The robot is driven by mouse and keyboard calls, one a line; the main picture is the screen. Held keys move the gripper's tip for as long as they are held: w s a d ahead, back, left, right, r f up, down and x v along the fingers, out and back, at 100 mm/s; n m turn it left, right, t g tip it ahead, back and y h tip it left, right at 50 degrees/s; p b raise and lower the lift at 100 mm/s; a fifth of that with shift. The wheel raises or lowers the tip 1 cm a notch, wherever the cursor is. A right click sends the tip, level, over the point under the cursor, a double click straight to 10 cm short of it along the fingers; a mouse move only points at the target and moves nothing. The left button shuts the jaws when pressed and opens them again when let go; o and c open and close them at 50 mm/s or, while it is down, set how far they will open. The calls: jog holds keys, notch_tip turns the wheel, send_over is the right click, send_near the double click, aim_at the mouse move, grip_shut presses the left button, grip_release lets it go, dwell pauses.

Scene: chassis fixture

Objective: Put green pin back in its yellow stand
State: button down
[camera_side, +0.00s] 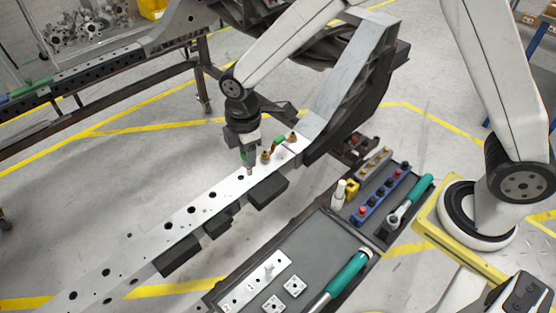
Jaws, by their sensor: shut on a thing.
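My gripper (246,150) points down over the perforated metal beam, near its upper right end. The small yellow stand (352,187) is on the dark tool tray to the right, beside a white bottle. The stand is well apart from my gripper.
The light metal beam (207,209) runs diagonally, with copper-coloured fittings (266,156) and another green piece (280,140) close right of my gripper. The dark tray (330,236) holds a blue socket rail (384,194), teal-handled tools (349,272) and white plates (254,284).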

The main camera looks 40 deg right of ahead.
jog(key=shift+d, duration=0.1)
jog(key=w+d+f+m, duration=0.1)
jog(key=d+f+m, duration=0.2)
jog(key=d+f, duration=0.5)
jog(key=w+d+f+m, duration=0.1)
jog(key=d+f+m, duration=0.25)
jog(key=d, duration=0.85)
jog(key=s+d+f+m, duration=0.2)
jog(key=s+d+f, duration=0.3)
jog(key=d, duration=0.3)
jog(key=s+d+f+m, duration=0.3)
jog(key=s+d+f, duration=0.2)
jog(key=d, duration=0.4)
jog(key=shift+f, duration=0.8)
jog(key=shift+f+m, duration=0.2)
jog(key=shift+m, duration=0.05)
jog(key=shift+f, duration=2.7)
jog(key=shift+f, duration=2.35)
jog(key=shift+c, duration=1.2)
grip_release()
